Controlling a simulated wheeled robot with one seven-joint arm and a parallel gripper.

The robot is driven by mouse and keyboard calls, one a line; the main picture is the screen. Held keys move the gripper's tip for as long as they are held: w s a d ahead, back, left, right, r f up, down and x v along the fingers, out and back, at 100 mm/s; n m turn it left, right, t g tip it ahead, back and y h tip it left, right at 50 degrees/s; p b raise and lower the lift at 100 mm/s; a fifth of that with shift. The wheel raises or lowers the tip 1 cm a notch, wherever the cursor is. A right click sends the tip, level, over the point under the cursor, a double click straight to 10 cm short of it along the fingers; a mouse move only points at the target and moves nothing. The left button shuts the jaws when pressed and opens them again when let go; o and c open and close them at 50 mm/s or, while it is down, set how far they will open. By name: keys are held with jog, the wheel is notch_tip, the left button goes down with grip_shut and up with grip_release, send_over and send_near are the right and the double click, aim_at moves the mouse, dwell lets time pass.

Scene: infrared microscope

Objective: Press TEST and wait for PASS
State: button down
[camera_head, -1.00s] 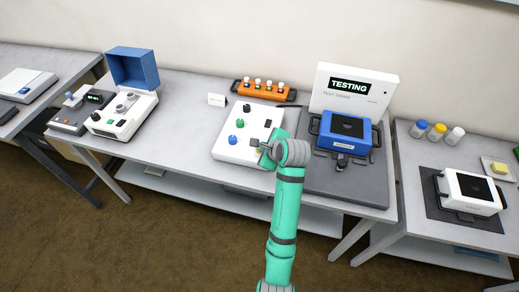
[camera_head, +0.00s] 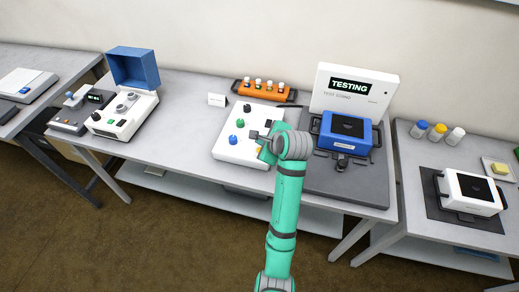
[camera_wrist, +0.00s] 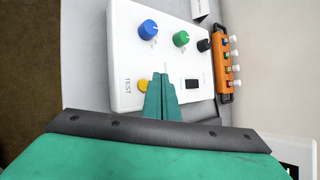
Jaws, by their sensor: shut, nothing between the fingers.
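The white control panel (camera_head: 228,146) lies on the middle table, with a blue, a green and a black knob. In the wrist view its yellow button (camera_wrist: 142,85) sits beside the printed word TEST (camera_wrist: 127,86). My gripper (camera_wrist: 160,78) is shut and empty. Its fingertips are over the panel, just beside the yellow button, and appear clear of it. The display (camera_head: 384,85) behind the panel reads TESTING (camera_head: 349,87). A blue device (camera_head: 344,130) sits in the dark fixture in front of the display.
An orange rack (camera_head: 262,91) with several capped vials stands behind the panel. A white instrument with an open blue lid (camera_head: 132,67) is to the left. A white device (camera_head: 470,193) and several jars are on the right table.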

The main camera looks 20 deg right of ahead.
jog(key=shift+r, duration=1.65)
